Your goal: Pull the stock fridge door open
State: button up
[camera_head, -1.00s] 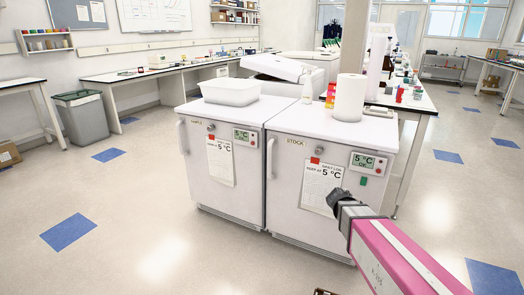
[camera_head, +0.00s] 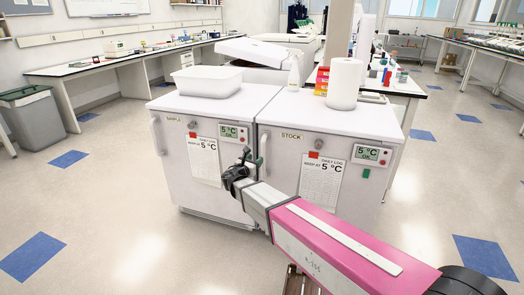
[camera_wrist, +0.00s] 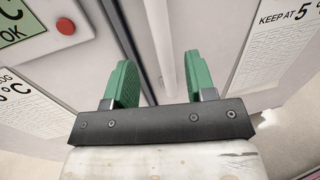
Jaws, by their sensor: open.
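The stock fridge (camera_head: 330,150) is the right one of two white under-counter fridges, marked STOCK, with a display reading 5 °C. Its door looks shut. Its pale upright handle (camera_head: 263,145) is at the door's left edge, partly hidden by my gripper. My gripper (camera_head: 250,158) is in front of that edge, near the seam between the fridges. In the wrist view its green fingers (camera_wrist: 158,78) are spread apart, with a pale upright strip (camera_wrist: 160,40), apparently the handle, showing between and beyond them. I cannot tell whether they touch it.
The sample fridge (camera_head: 185,160) stands directly left, its door shut. A white bin (camera_head: 207,80), a paper roll (camera_head: 345,83) and a spray bottle (camera_head: 294,70) stand on the tops. Open floor (camera_head: 120,240) lies in front and to the left.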

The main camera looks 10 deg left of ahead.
aim_at(262, 153)
jog(key=x, duration=1)
jog(key=shift+s, duration=0.15)
grip_shut()
